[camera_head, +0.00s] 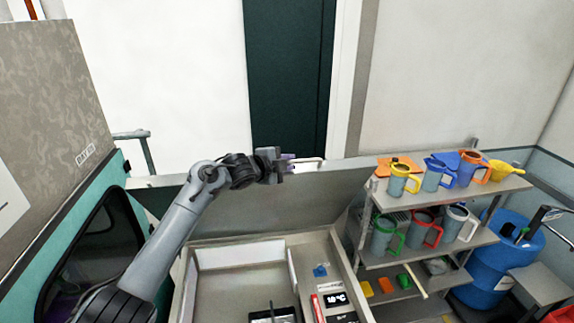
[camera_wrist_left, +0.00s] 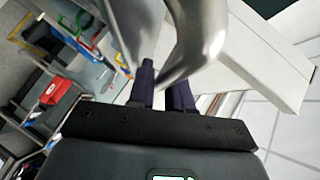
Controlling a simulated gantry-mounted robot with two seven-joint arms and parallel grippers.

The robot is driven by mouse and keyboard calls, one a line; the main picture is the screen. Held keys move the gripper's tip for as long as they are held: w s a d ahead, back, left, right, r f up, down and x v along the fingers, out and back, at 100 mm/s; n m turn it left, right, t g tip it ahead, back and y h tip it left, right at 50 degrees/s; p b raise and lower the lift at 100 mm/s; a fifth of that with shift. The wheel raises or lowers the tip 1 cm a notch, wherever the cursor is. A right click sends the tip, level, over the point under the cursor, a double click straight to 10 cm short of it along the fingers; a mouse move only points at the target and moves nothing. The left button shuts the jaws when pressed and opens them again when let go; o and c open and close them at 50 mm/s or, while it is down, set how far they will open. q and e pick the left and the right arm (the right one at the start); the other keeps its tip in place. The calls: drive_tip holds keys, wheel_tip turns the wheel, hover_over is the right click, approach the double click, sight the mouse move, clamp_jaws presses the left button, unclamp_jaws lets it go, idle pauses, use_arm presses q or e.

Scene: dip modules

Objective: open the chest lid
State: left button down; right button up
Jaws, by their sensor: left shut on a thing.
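The chest (camera_head: 345,267) stands open below me, with its inside showing. Its grey lid (camera_head: 300,208) is raised and leans steeply at the back of the chest. A metal handle (camera_head: 310,161) is at the lid's upper edge. My left gripper (camera_head: 288,164) is shut on this handle. In the left wrist view the dark purple fingers (camera_wrist_left: 165,92) are at the curved shiny handle (camera_wrist_left: 200,45), which hides part of them. The lid's pale edge (camera_wrist_left: 262,75) also shows there. My right gripper is not in view.
A shelf rack (camera_head: 440,252) with several coloured mugs stands close at the right, beside a blue barrel (camera_head: 503,262). A teal cabinet (camera_head: 75,240) stands at the left. The chest holds a white-walled compartment (camera_head: 240,253) and small items.

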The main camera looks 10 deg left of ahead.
use_arm(q)
drive_tip(key=shift+f, duration=0.1)
drive_tip(key=c, duration=1.2)
unclamp_jaws()
drive_tip(key=shift+o, duration=0.2)
drive_tip(key=shift+s, duration=0.1)
drive_tip(key=b+v, duration=0.4)
drive_tip(key=v, duration=0.6)
drive_tip(key=shift+s, duration=0.3)
drive_tip(key=shift+a+r, duration=0.15)
drive_tip(key=shift+r, duration=0.05)
